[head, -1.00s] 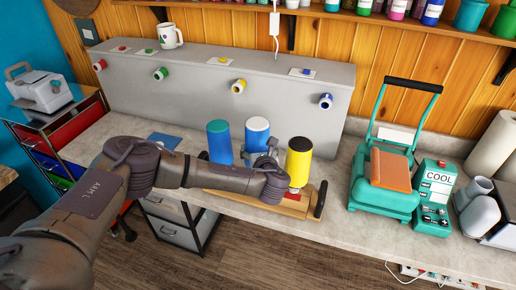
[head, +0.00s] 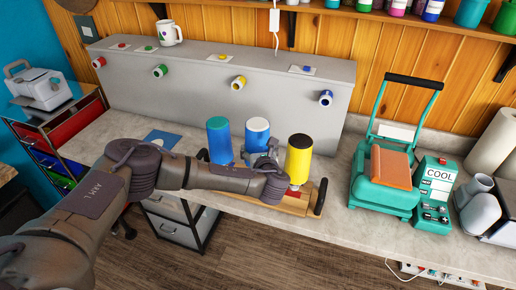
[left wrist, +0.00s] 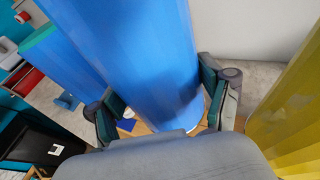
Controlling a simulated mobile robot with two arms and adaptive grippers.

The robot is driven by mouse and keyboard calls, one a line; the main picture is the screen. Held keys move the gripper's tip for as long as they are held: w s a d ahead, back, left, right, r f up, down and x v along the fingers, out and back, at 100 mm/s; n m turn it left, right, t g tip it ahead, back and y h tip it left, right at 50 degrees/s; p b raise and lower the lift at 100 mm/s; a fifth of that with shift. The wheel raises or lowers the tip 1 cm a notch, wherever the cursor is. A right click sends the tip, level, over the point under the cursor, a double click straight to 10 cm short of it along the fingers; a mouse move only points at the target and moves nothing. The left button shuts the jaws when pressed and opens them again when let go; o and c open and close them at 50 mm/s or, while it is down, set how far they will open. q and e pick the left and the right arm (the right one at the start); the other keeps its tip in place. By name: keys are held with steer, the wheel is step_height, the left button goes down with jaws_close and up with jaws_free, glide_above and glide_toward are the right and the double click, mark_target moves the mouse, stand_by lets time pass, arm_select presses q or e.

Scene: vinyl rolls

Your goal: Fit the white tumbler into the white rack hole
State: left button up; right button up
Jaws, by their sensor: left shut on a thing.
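The white-topped tumbler (head: 256,136) has a blue wrapped body and stands upright between two others. My left gripper (head: 262,158) is shut around its side. The left wrist view shows its blue body (left wrist: 145,60) between the two fingers (left wrist: 162,112). The wooden rack (head: 292,204) is below, largely behind my left forearm. The tumbler's base and the white rack hole are hidden in the head view, so I cannot tell whether the base is in a hole. My right gripper is not in view.
A teal-topped blue tumbler (head: 219,140) stands close on the left. A black-topped yellow tumbler (head: 298,160) stands close on the right, over a red spot. A grey box (head: 200,72) is behind. A teal press (head: 385,180) stands to the right.

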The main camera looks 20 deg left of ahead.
arm_select(q)
steer(key=shift+f+b, duration=0.4)
steer(key=shift+f, duration=0.7)
stand_by(0.9)
steer(key=shift+s+f, duration=0.15)
steer(key=shift+f, duration=0.3)
stand_by(1.3)
steer(key=o, duration=1.7)
steer(key=shift+o, duration=0.2)
steer(key=shift+p, duration=0.3)
steer(key=shift+s+d+r+p, duration=0.2)
steer(key=shift+s+r+p, duration=0.1)
steer(key=shift+p, duration=0.2)
steer(key=shift+s+d+r+p, duration=0.3)
steer(key=shift+s+p, duration=0.3)
steer(key=shift+p, duration=0.2)
steer(key=shift+p+v, duration=2.05)
steer(key=shift+v, duration=0.25)
